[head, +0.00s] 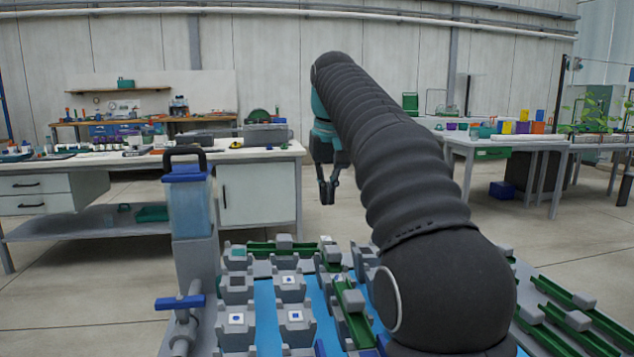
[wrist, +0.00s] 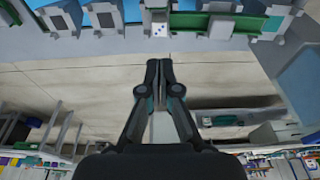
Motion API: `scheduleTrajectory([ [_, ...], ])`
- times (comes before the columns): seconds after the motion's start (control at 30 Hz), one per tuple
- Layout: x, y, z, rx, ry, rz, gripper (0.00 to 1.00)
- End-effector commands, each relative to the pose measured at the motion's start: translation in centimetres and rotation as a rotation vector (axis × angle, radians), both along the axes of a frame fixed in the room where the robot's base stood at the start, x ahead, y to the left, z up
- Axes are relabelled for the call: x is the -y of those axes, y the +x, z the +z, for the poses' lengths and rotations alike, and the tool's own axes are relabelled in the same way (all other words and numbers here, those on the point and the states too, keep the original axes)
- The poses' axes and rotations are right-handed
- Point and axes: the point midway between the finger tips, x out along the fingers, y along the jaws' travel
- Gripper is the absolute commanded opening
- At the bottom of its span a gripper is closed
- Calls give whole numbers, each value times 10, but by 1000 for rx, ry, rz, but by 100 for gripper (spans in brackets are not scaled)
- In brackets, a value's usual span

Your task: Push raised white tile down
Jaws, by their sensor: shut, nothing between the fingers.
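Several small white tiles with blue marks sit in grey square holders on the skid in the head view, among them a front-left tile (head: 236,318), a front-middle tile (head: 295,315) and one behind it (head: 289,281). I cannot tell which one stands raised. In the wrist view a white tile with dark dots (wrist: 160,30) shows at the skid's edge, beyond my fingertips. My gripper (head: 328,194) hangs fingers down past the skid's far edge, apart from all tiles. Its fingertips are together and empty, as the wrist view (wrist: 159,68) shows.
Green channels (head: 353,313) and grey blocks crowd the skid, with blue strips (head: 268,315) between. A clear tank with a blue lid (head: 187,200) stands at its left. A workbench (head: 240,155) is behind left, a table (head: 520,140) behind right. Open floor lies between.

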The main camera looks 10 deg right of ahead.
Motion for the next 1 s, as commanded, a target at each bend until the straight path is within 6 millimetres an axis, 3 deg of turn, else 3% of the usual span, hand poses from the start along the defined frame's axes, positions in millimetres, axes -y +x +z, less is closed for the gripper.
scheduleTrajectory([
  [0.27,-1,7,-8,-10,0,1,0],
  [0.7,0,7,-64,-7,0,0,0],
  [1.0,0,7,-69,-7,0,0,0],
])
